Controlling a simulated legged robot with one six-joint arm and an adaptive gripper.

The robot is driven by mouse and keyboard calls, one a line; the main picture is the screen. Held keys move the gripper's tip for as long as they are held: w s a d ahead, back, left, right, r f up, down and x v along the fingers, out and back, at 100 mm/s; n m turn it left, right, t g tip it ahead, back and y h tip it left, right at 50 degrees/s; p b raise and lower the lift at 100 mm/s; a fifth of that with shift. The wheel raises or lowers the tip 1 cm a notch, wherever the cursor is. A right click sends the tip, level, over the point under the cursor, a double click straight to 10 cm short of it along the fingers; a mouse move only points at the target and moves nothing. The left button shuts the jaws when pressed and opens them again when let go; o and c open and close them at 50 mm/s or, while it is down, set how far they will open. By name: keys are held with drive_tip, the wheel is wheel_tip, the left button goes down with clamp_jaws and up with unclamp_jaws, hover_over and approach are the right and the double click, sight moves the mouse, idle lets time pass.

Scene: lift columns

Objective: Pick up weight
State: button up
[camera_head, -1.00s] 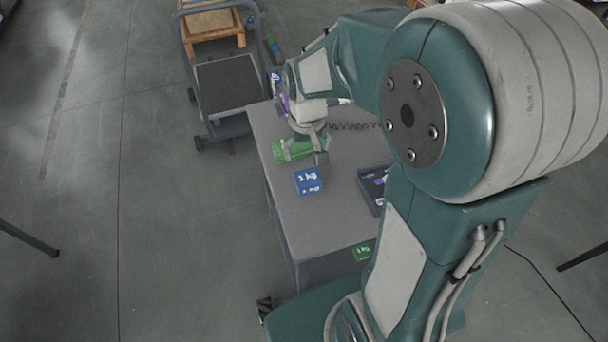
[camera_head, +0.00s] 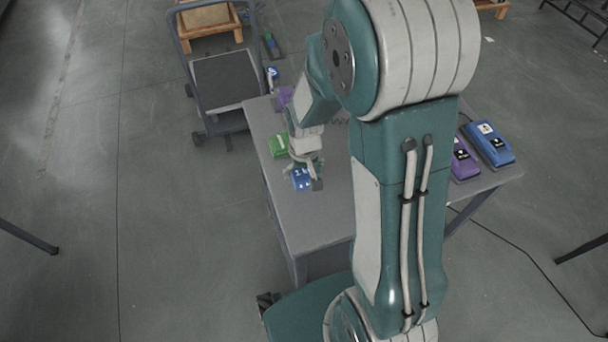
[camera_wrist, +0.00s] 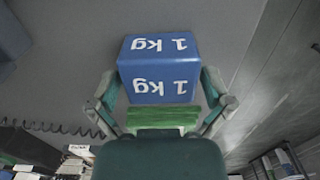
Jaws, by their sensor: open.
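The blue 1 kg weight (camera_head: 301,182) is a small cube on the grey table. In the wrist view the blue weight (camera_wrist: 160,68) shows two faces marked "1 kg". My gripper (camera_head: 305,175) is right over it in the head view and partly covers it. In the wrist view my gripper (camera_wrist: 161,92) is open, with one finger at each side of the cube's lower part. Whether the fingers touch it I cannot tell. A green weight (camera_head: 278,146) stands just behind the blue one; a green block also shows near my palm in the wrist view (camera_wrist: 162,117).
The table (camera_head: 312,222) is bare in front of the blue weight. A purple block (camera_head: 285,96) is at its far end. A purple box (camera_head: 463,161) and a blue box (camera_head: 489,144) lie on the right. A cart (camera_head: 222,80) stands behind on the left.

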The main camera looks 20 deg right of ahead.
drive_tip(key=c, duration=1.1)
drive_tip(key=shift+o, duration=0.2)
